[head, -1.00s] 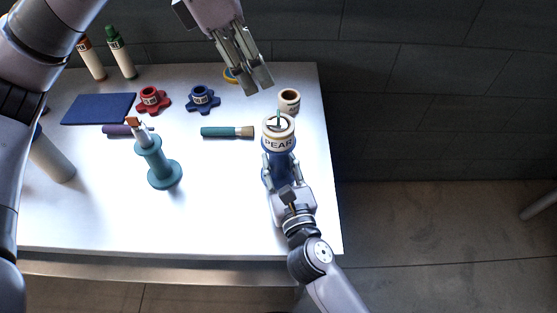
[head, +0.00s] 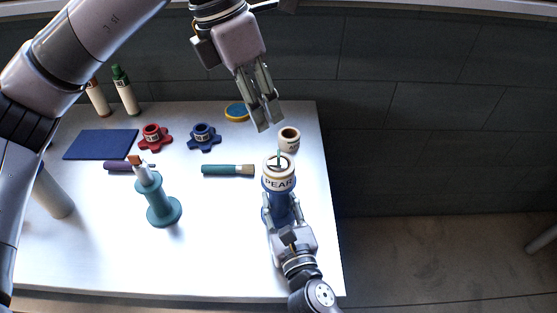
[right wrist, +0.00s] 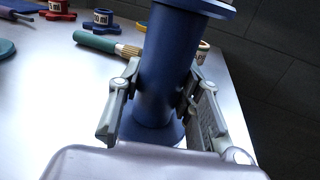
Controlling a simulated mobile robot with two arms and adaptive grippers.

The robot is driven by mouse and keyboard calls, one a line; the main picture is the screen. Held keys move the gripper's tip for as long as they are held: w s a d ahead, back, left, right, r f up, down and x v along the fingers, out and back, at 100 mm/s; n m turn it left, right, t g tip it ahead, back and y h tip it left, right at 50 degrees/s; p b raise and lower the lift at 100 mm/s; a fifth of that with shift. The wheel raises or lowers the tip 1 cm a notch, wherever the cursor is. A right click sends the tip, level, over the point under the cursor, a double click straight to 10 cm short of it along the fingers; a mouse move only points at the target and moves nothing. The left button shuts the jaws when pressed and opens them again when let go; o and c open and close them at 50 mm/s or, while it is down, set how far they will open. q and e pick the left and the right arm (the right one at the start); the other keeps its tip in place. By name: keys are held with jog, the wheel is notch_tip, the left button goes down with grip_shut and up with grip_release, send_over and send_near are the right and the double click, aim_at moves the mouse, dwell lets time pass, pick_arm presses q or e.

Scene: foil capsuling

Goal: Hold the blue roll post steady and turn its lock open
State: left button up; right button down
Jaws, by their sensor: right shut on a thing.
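The blue roll post (head: 280,208) stands upright near the table's right edge. It also fills the middle of the right wrist view (right wrist: 165,75). A cream roll labelled PEAR (head: 279,181) sits on its top, with a thin teal lock piece (head: 280,158) sticking up from the roll's middle. My right gripper (head: 282,213) is shut on the post's shaft from the front, one finger on each side, as the right wrist view (right wrist: 158,100) shows. My left gripper (head: 269,126) is empty above and behind the post, pointing down, with a narrow gap between its fingers.
A teal post (head: 158,197) with an orange-tipped top stands at left. A brush (head: 228,170), a small cream roll (head: 289,139), red (head: 154,137) and blue (head: 204,137) star-shaped pieces and a blue mat (head: 101,145) lie behind. The front middle of the table is clear.

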aim_at(279, 153)
pick_arm(q)
jog(key=d+f+n+y, duration=0.1)
jog(key=f+n, duration=0.2)
jog(key=n, duration=0.1)
jog(key=d+f+n+y, duration=0.1)
jog(key=f+n, duration=0.2)
jog(key=n, duration=0.1)
jog(key=d+f+n+y, duration=0.1)
jog(key=f+n, duration=0.2)
jog(key=n, duration=0.1)
jog(key=shift+w+f, duration=0.2)
jog(key=shift+f, duration=0.2)
jog(key=shift+c, duration=0.2)
grip_shut()
dwell(0.4)
